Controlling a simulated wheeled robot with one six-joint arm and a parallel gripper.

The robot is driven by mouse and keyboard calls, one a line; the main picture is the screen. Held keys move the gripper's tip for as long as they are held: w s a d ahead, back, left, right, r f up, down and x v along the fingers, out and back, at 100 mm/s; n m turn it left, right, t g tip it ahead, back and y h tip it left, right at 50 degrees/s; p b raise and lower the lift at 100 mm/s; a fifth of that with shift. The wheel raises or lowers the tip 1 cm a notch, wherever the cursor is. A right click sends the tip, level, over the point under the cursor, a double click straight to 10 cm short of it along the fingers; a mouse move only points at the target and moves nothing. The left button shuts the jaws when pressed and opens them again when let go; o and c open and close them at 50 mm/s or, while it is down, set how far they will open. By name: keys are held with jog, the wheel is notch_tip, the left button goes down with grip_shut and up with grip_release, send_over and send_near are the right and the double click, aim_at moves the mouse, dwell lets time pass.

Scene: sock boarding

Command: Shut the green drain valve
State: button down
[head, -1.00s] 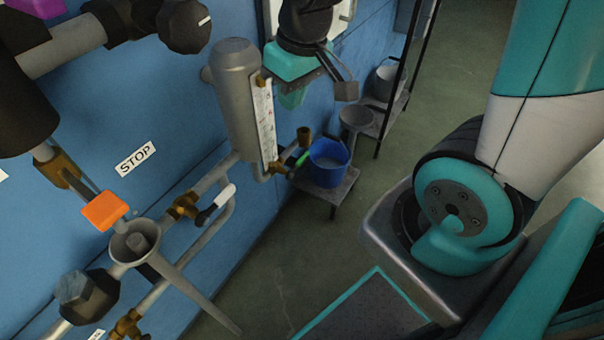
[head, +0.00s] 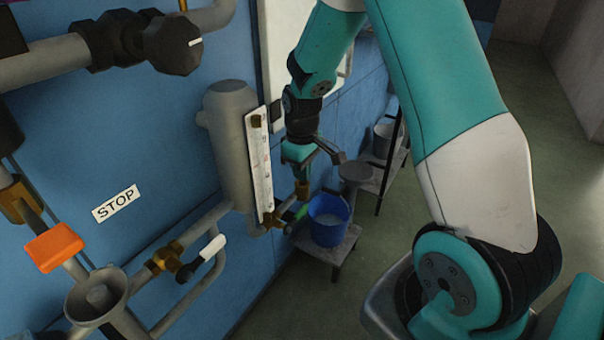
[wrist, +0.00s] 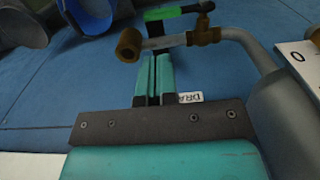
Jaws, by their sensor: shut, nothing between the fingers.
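The drain valve's green handle (head: 301,212) sits low on the wall piping beside the gauge column, just left of the blue bucket. In the wrist view the green handle (wrist: 165,13) lies roughly alongside the short drain pipe, with its black end over the brass valve body (wrist: 204,34). A brass spout end (wrist: 130,43) is at the pipe's left end. My gripper (wrist: 158,58) is shut and empty, its fingertips appearing just short of the pipe, apart from the handle. In the head view my gripper (head: 297,172) hangs above the valve.
A blue bucket (head: 328,221) stands on a small stool (head: 338,247) by the valve. The grey cylinder (head: 229,140) and its white scale (head: 259,165) are close on the left. A white-handled lever (head: 212,250) is lower left. A shelf with a bucket (head: 386,140) stands behind.

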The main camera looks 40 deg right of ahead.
aim_at(303, 208)
notch_tip(303, 208, down, 10)
jog(key=b, duration=0.3)
jog(key=shift+f, duration=0.25)
jog(key=shift+d+f+y+p, duration=0.15)
jog(key=shift+d+y+p, duration=0.05)
jog(key=shift+y+p, duration=0.35)
jog(key=shift+f+g+p, duration=0.3)
jog(key=shift+p, duration=0.05)
jog(key=shift+w+d+f+y, duration=0.1)
jog(key=shift+f+y, duration=0.15)
jog(key=shift+f, duration=0.25)
